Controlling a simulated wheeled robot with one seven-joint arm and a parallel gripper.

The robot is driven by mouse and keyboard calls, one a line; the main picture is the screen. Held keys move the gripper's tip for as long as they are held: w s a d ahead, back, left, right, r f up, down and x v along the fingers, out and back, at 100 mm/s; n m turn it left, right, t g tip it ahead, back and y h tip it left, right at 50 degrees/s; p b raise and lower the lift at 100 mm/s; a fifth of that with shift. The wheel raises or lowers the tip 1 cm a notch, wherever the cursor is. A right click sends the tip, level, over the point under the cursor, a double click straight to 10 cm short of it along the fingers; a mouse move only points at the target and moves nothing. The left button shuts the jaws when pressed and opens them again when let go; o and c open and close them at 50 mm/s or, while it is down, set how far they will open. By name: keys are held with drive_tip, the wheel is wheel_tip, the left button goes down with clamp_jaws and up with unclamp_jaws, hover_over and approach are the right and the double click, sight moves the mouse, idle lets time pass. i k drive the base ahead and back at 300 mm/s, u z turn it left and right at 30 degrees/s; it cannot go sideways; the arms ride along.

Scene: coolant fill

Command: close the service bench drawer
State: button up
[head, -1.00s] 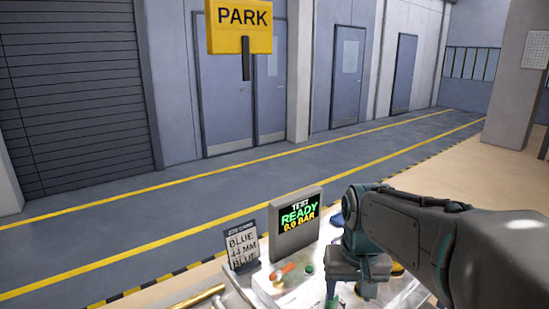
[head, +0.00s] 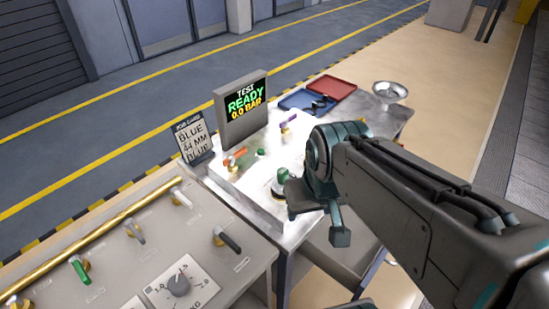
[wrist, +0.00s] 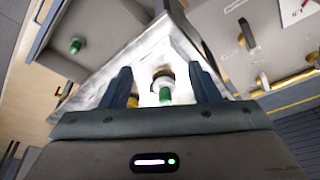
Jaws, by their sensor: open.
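The service bench (head: 225,180) has a white and metal top, seen beyond my arm in the head view. Its drawer (head: 342,262) stands pulled out from the front side, partly hidden by my arm. In the wrist view the drawer (wrist: 95,22) appears at upper left, with a green-capped item (wrist: 75,45) seemingly in it. My gripper (wrist: 160,76) is open, its two dark fingers apart above the bench top. A green-ended fitting (wrist: 164,90) shows between the fingers; I cannot tell its distance from them. The gripper is beside the drawer, with no visible contact.
A test screen (head: 243,105) and job card (head: 193,138) stand at the bench's back. A blue tray (head: 296,99), red tray (head: 332,88) and metal bowl (head: 388,92) lie at the far end. A valve panel (head: 215,262) with a brass pipe adjoins at left. Floor beyond is clear.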

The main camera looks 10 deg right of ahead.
sight(353, 266)
drive_tip(key=z, duration=0.5)
drive_tip(key=k, duration=1.2)
drive_tip(key=z, duration=1)
drive_tip(key=i, duration=1.15)
drive_tip(key=u, duration=1.2)
drive_tip(key=k, duration=0.15)
drive_tip(key=z, duration=0.85)
